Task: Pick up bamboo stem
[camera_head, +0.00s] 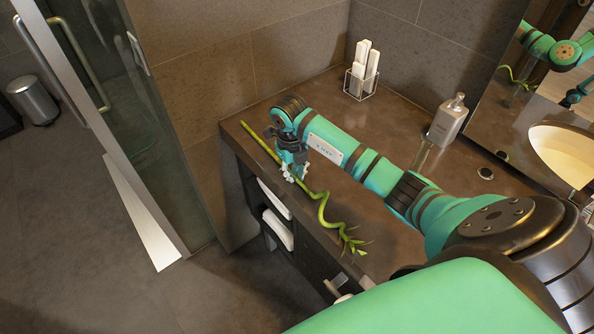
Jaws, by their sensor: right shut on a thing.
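The green bamboo stem (322,211) lies along the left front edge of the dark vanity counter (385,118). Its straight end points to the back left, and its curled end with leaves is at the front right. My right gripper (294,176) points down at the counter's edge and is shut on the stem's straight part. The fingers hide a short piece of the stem. I cannot tell whether the stem is lifted off the counter. My left gripper is not in view.
A wire holder with white rolled items (362,72) stands at the back corner. A soap dispenser (447,120) stands near the mirror and the sink (566,152). Towels (278,229) sit on shelves under the counter. A bin (33,99) stands far left.

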